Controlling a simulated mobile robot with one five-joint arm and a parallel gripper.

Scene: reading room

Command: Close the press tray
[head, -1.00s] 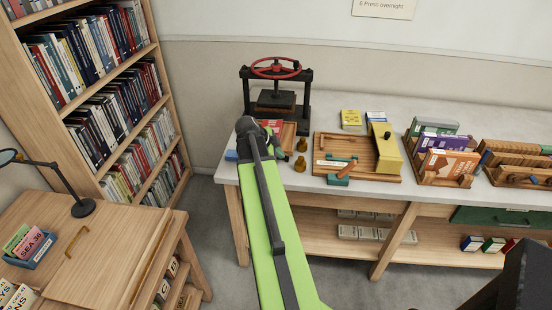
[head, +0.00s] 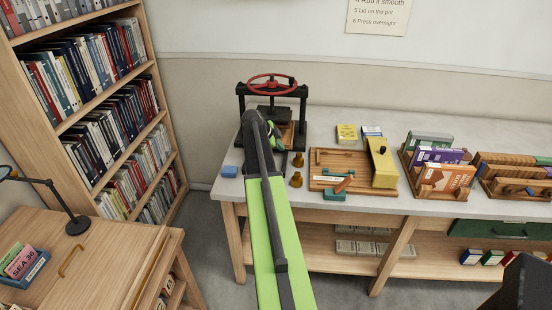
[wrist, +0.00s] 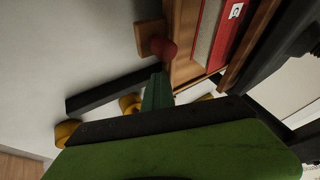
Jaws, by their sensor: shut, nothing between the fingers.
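The book press (head: 303,106) stands at the back left of the bench, a black frame with a red handwheel (head: 272,77). Its wooden press tray (head: 288,132) shows partly in front, behind my arm; how far it sticks out is hard to tell. In the wrist view the tray (wrist: 183,68) carries a red book (wrist: 232,35) and has a reddish round knob (wrist: 163,48) at its front. My gripper (wrist: 158,80) is shut and empty, its tip close to the tray front by the knob; contact cannot be told. In the head view my arm mostly hides the gripper (head: 277,142).
Two brass weights (head: 297,170) stand just right of my gripper. A wooden board (head: 330,160) with a yellow block (head: 382,162) and book racks (head: 440,175) fill the bench to the right. A bookshelf (head: 130,110) stands left.

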